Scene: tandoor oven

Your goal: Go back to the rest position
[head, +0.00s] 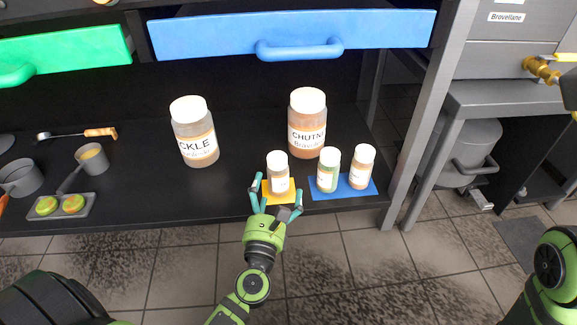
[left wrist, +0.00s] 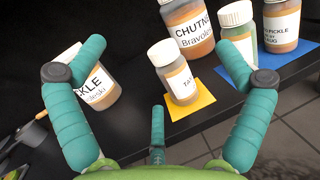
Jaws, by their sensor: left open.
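My left gripper (head: 275,197) is open at the front edge of the black shelf. Its fingers stand on either side of a small white-capped jar (head: 278,172) on a yellow mat (head: 269,196). In the left wrist view the open left gripper (left wrist: 155,75) has clear space between its fingers, and the small jar (left wrist: 176,77) stands upright beyond them on the yellow mat (left wrist: 201,97). I cannot tell from the head view whether a finger touches it. My right gripper is not in view; only part of my right arm shows at the right edge.
Two small jars, one green (head: 328,170) and one orange (head: 361,167), stand on a blue mat (head: 345,191). Large pickle (head: 195,135) and chutney (head: 306,125) jars stand behind. A blue drawer (head: 210,36) overhangs the shelf. A tray (head: 62,206) and cups sit left. Tiled floor lies in front.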

